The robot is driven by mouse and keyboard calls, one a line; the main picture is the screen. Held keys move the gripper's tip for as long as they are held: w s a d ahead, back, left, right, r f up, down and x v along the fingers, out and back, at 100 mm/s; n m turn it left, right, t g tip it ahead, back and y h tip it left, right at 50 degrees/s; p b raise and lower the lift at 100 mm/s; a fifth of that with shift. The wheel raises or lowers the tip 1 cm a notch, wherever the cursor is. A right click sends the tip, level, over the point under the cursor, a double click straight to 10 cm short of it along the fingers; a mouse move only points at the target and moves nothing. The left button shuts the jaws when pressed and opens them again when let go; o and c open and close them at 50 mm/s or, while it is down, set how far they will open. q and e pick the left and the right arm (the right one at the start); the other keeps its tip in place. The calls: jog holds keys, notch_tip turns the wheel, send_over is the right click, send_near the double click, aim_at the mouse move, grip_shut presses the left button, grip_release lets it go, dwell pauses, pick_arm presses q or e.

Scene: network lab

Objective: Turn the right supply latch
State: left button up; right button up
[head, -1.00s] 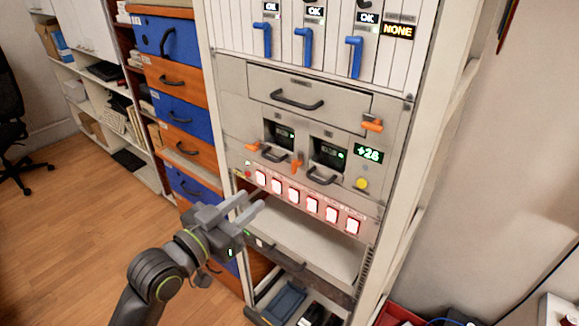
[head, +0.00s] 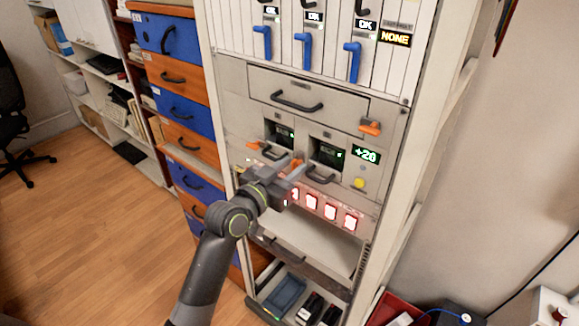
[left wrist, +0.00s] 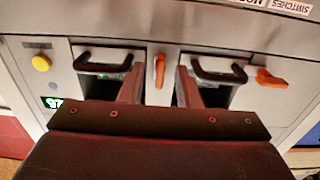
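The right supply latch, a small orange lever, sits between the two supply units. In the left wrist view the latch (left wrist: 159,70) points along the gap between my open fingers. In the head view the latch (head: 297,162) is partly covered by my left gripper (head: 289,176). In the wrist view my left gripper (left wrist: 159,88) is open, one finger on each side of the latch; I cannot tell whether they touch it. The right supply unit (head: 328,153) has a dark handle (head: 320,178). My right gripper is not in view.
Another orange latch (head: 253,144) is left of the left supply unit, and a third (head: 370,127) is by the drawer above. A yellow button (head: 359,183) sits below a green "+28" display (head: 366,155). Lit white switches (head: 330,211) run below my gripper.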

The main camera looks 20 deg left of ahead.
pick_arm(q)
grip_shut()
dwell(0.3)
